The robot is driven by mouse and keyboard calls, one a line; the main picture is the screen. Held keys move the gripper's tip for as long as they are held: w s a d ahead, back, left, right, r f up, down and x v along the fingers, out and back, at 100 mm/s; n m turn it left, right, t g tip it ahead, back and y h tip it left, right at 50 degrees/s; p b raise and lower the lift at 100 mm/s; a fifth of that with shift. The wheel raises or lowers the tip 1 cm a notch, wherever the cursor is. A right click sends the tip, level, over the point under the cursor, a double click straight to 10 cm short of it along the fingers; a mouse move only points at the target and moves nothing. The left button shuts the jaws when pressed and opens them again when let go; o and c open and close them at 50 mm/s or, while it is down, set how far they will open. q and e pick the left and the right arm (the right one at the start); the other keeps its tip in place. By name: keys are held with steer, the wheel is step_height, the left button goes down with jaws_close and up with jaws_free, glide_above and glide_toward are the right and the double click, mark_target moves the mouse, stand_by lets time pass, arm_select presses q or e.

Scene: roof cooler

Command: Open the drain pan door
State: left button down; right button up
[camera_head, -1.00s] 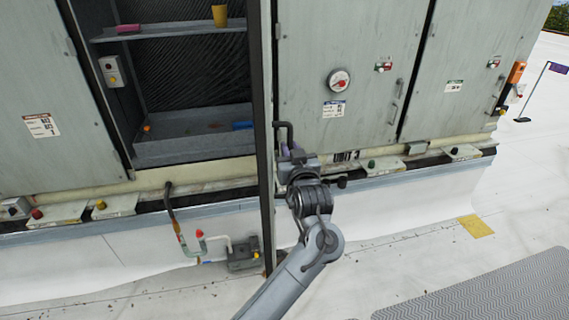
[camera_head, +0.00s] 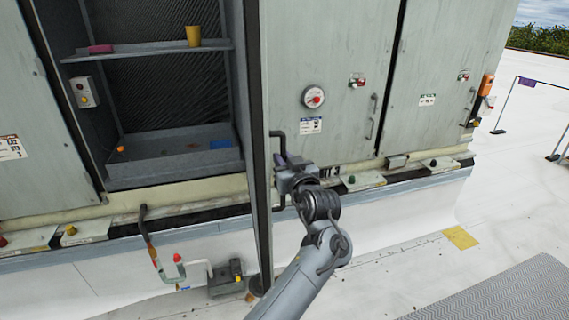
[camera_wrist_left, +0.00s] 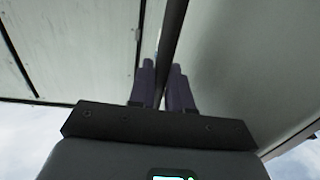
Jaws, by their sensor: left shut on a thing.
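The drain pan door (camera_head: 258,150) stands swung out, seen nearly edge-on, to the right of an open compartment. The drain pan (camera_head: 175,172) is visible inside, low in that compartment. A dark bar handle (camera_head: 279,134) is on the door's right-hand face. My left gripper (camera_head: 284,161) is at the handle's lower part. In the left wrist view, its purple fingers (camera_wrist_left: 166,88) are shut around the dark handle bar (camera_wrist_left: 171,40). The fingertips are partly hidden behind the wrist in the head view. My right gripper is in neither view.
A shelf (camera_head: 150,50) above the pan holds a yellow cup (camera_head: 193,36) and a pink block (camera_head: 100,48). A pipe with a red valve (camera_head: 176,257) is below.

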arm_select(q)
steer(key=shift+w+a+f, duration=0.25)
steer(key=shift+a+f, duration=0.3)
steer(key=shift+a, duration=0.05)
steer(key=c, duration=1.4)
jaws_free()
steer(key=shift+o, duration=1.1)
steer(key=shift+w+a+r, duration=0.1)
steer(key=shift+w+r, duration=0.1)
steer(key=shift+r, duration=0.05)
steer(key=b+v, duration=0.1)
steer(key=v, duration=1)
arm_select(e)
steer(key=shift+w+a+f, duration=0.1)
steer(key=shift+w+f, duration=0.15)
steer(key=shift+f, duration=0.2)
arm_select(q)
steer(key=shift+w+r, duration=0.1)
steer(key=shift+w, duration=0.05)
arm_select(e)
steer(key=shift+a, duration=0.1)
